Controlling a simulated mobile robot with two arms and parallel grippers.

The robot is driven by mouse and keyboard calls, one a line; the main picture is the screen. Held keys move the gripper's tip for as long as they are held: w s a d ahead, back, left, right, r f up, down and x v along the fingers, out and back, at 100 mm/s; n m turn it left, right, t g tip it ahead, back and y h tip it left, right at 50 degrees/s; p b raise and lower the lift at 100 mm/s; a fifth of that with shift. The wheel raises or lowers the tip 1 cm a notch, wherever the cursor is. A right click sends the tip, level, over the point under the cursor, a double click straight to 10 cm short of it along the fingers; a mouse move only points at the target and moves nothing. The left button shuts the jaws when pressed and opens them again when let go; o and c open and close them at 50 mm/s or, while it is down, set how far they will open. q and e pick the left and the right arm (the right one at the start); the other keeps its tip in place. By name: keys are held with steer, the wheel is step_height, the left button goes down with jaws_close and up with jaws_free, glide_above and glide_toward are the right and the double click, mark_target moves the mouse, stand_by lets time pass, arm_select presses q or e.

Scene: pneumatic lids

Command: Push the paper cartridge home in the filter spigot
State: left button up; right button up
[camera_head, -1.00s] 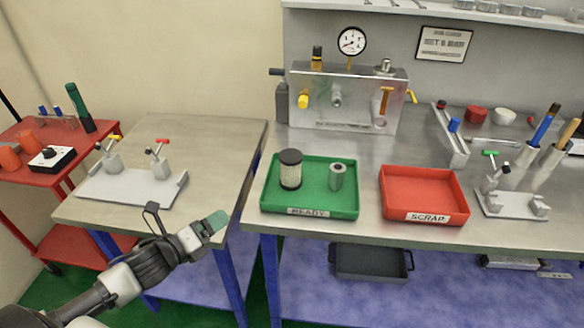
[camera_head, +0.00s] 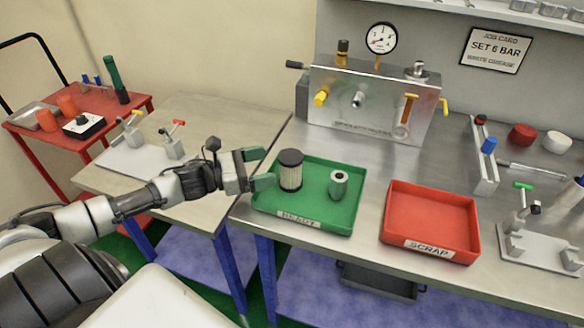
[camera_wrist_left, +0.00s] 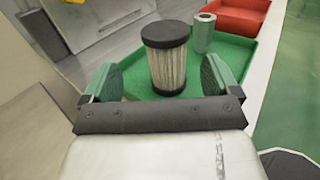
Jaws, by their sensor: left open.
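The paper cartridge (camera_head: 290,171), a pale pleated cylinder with black end caps, stands upright in the left part of the green READY tray (camera_head: 325,226). It also shows in the left wrist view (camera_wrist_left: 167,64), between the fingers but beyond them. My left gripper (camera_head: 262,168) is open and empty, just left of the cartridge at the tray's left edge, its green-padded fingers pointing at it. They also show in the left wrist view (camera_wrist_left: 161,82). A short metal stub (camera_head: 357,99) sticks out of the front of the metal block (camera_head: 378,118); it looks like the spigot. My right gripper is not in view.
A smaller metal cylinder (camera_head: 338,185) stands right of the cartridge in the tray. A red SCRAP tray (camera_head: 432,215) lies further right. A gauge (camera_head: 381,38) tops the block. Bare bench lies between trays and block.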

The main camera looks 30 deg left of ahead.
mark_target(292, 161)
arm_select(q)
steer(key=shift+w+d+r, duration=0.1)
steer(key=shift+w+d, duration=0.3)
steer(key=shift+w, duration=0.1)
steer(key=shift+w+d, duration=0.25)
steer(key=shift+w+d+r+p, duration=0.25)
steer(key=shift+w+d+p, duration=0.3)
steer(key=shift+d, duration=0.1)
steer(key=p+x, duration=0.1)
steer(key=x, duration=0.2)
steer(key=shift+d, duration=0.2)
steer(key=shift+w+d+f, duration=0.15)
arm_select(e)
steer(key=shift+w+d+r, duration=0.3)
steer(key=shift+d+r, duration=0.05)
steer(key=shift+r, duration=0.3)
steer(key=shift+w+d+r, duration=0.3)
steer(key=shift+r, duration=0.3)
arm_select(q)
steer(key=c, duration=1)
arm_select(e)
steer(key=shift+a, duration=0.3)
